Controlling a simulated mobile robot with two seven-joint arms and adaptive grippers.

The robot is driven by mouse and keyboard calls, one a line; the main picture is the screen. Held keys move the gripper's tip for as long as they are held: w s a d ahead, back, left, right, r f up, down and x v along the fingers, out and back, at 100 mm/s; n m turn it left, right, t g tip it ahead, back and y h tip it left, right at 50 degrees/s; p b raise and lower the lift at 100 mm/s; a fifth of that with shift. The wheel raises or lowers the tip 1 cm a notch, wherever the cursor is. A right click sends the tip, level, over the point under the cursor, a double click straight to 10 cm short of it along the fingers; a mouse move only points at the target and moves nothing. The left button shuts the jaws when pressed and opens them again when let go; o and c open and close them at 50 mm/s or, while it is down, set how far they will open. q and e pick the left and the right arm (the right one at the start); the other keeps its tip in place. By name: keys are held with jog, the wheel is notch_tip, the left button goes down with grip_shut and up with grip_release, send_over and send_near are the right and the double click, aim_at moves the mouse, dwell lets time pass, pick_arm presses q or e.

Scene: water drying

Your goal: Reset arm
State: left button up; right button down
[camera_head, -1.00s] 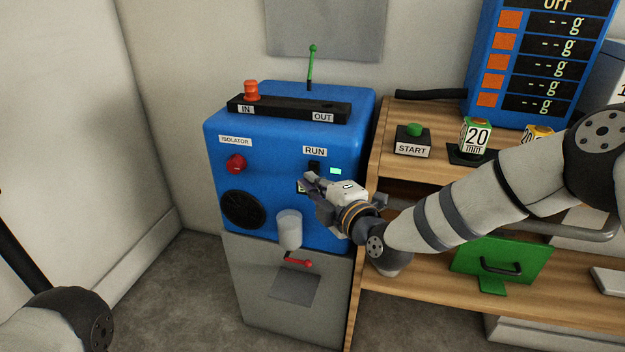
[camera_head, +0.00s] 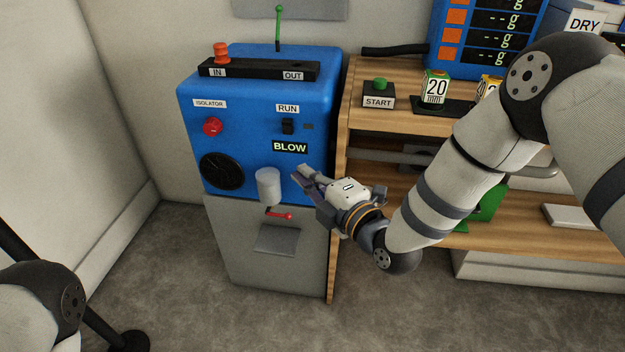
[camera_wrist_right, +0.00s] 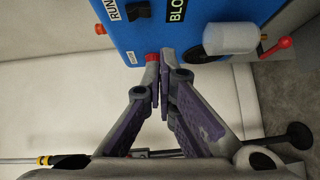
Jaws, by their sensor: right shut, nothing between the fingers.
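My right gripper (camera_head: 303,176) is shut and empty in the head view. It hangs in front of the lower right part of the blue machine (camera_head: 260,85), below the BLOW label (camera_head: 290,147). In the right wrist view its fingertips (camera_wrist_right: 162,88) are together, with the blue machine (camera_wrist_right: 165,28) beyond them. My left arm shows at the lower left of the head view, but its gripper is out of the frame.
The machine has a black RUN switch (camera_head: 288,126), a red isolator knob (camera_head: 213,126), a white cylinder (camera_head: 268,187) and a red lever (camera_head: 279,215). A wooden shelf (camera_head: 398,120) with a START button (camera_head: 380,86) stands to the right.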

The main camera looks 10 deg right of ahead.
jog(key=shift+f+v, duration=0.2)
jog(key=shift+v, duration=0.75)
jog(key=s+d+f+m+g+h+p, duration=0.25)
jog(key=s+f+m+g, duration=0.35)
jog(key=s, duration=0.5)
jog(key=s+d+f+m+g+h+p, duration=0.1)
jog(key=s+d+f+m+g+p, duration=0.3)
jog(key=s+f, duration=0.5)
pick_arm(q)
jog(key=w+r+t+p, duration=0.2)
jog(key=w+r+t, duration=0.1)
jog(key=w+r, duration=0.5)
jog(key=shift+p+v, duration=0.3)
jog(key=shift+v, duration=0.75)
pick_arm(e)
jog(key=s+d+r+m+g+h, duration=0.1)
jog(key=s+m, duration=0.3)
jog(key=s, duration=0.6)
jog(key=s+d+r+m+g+h, duration=0.1)
jog(key=s+d+m+g, duration=0.2)
jog(key=s, duration=0.7)
jog(key=s+d+r+m+g+h, duration=0.1)
jog(key=s+d+m+g, duration=0.2)
jog(key=s, duration=0.8)
jog(key=m+g, duration=0.1)
jog(key=m, duration=0.1)
jog(key=shift+r+m+h, duration=0.2)
jog(key=shift+m+h, duration=0.15)
jog(key=shift+m, duration=0.05)
